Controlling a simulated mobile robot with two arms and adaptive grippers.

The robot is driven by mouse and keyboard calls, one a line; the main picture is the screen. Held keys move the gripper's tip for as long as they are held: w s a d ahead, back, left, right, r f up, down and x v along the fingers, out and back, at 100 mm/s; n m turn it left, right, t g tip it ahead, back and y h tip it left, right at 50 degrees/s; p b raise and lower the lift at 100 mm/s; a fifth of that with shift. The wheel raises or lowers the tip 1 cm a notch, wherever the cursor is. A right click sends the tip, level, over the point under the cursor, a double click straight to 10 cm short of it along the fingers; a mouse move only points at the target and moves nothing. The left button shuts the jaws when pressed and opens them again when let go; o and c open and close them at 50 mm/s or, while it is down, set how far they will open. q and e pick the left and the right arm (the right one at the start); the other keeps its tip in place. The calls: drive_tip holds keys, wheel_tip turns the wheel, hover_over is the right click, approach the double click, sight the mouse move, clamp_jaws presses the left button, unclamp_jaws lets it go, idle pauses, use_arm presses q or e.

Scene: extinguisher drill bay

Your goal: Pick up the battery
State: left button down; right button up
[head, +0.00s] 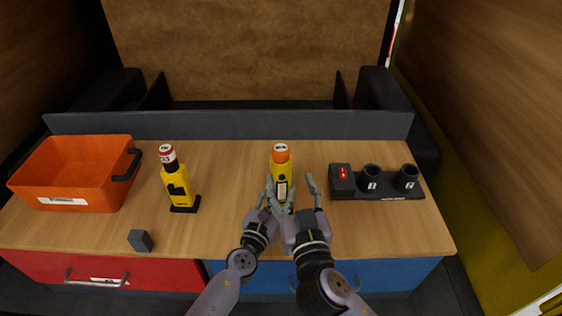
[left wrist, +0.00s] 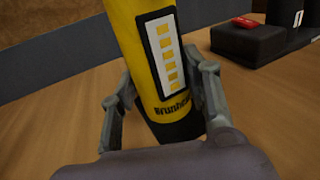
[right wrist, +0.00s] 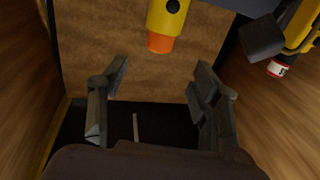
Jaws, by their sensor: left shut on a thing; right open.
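A yellow cylinder (head: 280,164) with an orange cap stands about upright at the middle of the wooden counter. In the left wrist view it (left wrist: 148,30) shows a pale panel with a row of yellow squares and a dark lower end. My left gripper (left wrist: 165,92) is shut on its lower part, one finger on each side. My right gripper (right wrist: 160,78) is open and empty, close to the right of the cylinder in the head view. A small dark grey block (head: 140,240) lies at the counter's front left. I read no label that says battery.
An orange bin (head: 75,170) stands at the left. A second yellow device (head: 178,185) with a red, white and black top stands right of it. A black holder (head: 375,192) with two round sockets and a red-marked block is at the right.

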sight(283, 155)
drive_tip(key=w, duration=0.3)
drive_tip(key=w+a, duration=0.1)
drive_tip(key=w, duration=0.2)
drive_tip(key=shift+w+a, duration=0.2)
drive_tip(key=shift+w+a+r, duration=0.15)
drive_tip(key=shift+w+a, duration=0.05)
drive_tip(key=shift+w, duration=1.1)
drive_tip(key=shift+w+a+r, duration=0.1)
drive_tip(key=shift+w+a, duration=0.05)
drive_tip(key=shift+w, duration=1.15)
drive_tip(key=shift+c, duration=0.3)
clamp_jaws()
